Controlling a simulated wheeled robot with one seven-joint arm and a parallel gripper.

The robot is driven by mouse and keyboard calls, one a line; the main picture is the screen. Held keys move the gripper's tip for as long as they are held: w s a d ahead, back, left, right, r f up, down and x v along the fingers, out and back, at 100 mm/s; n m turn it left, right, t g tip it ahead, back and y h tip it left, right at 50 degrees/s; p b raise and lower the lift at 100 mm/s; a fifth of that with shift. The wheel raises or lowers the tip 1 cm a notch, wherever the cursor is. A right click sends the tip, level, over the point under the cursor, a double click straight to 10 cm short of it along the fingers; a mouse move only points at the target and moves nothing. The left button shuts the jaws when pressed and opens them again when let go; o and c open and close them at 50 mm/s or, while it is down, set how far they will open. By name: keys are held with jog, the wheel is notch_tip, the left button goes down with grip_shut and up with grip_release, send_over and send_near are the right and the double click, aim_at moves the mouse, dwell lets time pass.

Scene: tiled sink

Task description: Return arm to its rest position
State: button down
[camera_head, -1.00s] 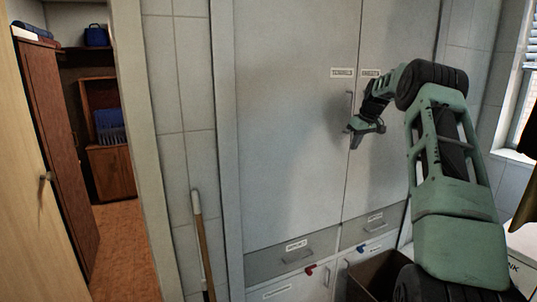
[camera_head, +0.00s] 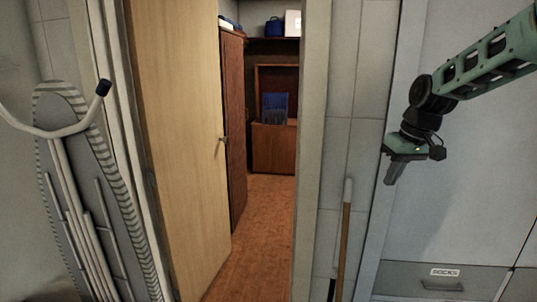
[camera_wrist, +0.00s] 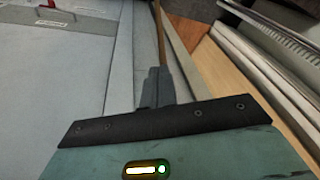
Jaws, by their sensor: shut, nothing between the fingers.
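My gripper (camera_head: 391,173) hangs at the right of the head view, pointing down, in front of the grey cabinet (camera_head: 455,190). Its fingers are together with nothing between them. My green and black arm reaches in from the upper right and bends down at the wrist. In the wrist view my gripper (camera_wrist: 155,88) shows as a dark shut shape past the green and black housing. Nothing touches the fingers.
An open wooden door (camera_head: 180,130) and doorway stand left of centre, with a dark red cabinet (camera_head: 233,130) beyond. A broom handle (camera_head: 343,240) leans on the tiled wall. An ironing board (camera_head: 90,190) stands at far left. A drawer labelled SOCKS (camera_head: 440,278) is below my gripper.

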jog(key=s+a+f+n+g+b, duration=0.1)
jog(key=s+a+f+n+g, duration=0.2)
jog(key=s+a, duration=1.5)
jog(key=s+a+f+n, duration=0.1)
jog(key=s+f, duration=0.2)
jog(key=s, duration=0.5)
jog(key=s+a+f+h+b, duration=0.1)
jog(key=s+f, duration=0.2)
jog(key=s, duration=0.6)
jog(key=shift+n+t, duration=0.4)
jog(key=shift+s+f, duration=0.1)
